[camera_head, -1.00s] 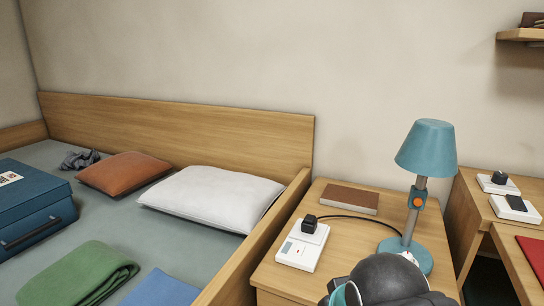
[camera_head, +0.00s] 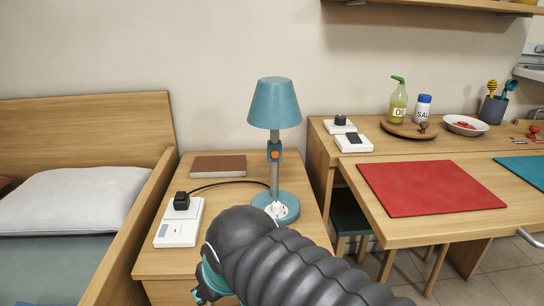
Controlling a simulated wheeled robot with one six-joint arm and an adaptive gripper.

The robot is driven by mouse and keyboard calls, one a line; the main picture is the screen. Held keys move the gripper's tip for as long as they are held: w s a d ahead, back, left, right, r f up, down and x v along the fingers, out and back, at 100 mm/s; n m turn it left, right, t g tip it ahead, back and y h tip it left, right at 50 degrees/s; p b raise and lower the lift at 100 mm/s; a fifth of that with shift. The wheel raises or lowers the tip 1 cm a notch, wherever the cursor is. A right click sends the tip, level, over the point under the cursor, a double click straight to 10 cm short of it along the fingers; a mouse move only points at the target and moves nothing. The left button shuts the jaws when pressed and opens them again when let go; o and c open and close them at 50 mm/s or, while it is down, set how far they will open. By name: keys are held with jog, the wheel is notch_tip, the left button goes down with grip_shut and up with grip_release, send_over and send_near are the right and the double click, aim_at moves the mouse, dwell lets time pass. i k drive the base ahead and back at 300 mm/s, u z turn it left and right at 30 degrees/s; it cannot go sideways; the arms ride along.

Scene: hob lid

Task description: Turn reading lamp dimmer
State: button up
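The reading lamp (camera_head: 274,105) has a teal shade, a grey stem and a round teal foot. It stands upright on the wooden bedside table (camera_head: 160,264). An orange knob (camera_head: 276,155) sits in a teal block on the stem. A white round dial-like part (camera_head: 277,210) shows on the lamp's foot; I cannot tell which of the two is the dimmer. My dark ribbed arm covers the bottom centre, in front of the table. Only a small part of my gripper (camera_head: 203,294) shows at the bottom edge, apart from the lamp in the picture; its fingers are mostly hidden.
A white socket box (camera_head: 178,232) with a black plug (camera_head: 181,201) stands left of the lamp; a black cable runs to the lamp. A brown book (camera_head: 218,166) lies behind. The bed's wooden side is left. A desk with a red mat (camera_head: 430,188) is right.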

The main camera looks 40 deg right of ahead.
aim_at(277, 206)
jog(key=z, duration=0.85)
jog(key=k, duration=0.85)
jog(key=u, duration=0.8)
jog(key=i, duration=0.5)
jog(key=z, duration=0.05)
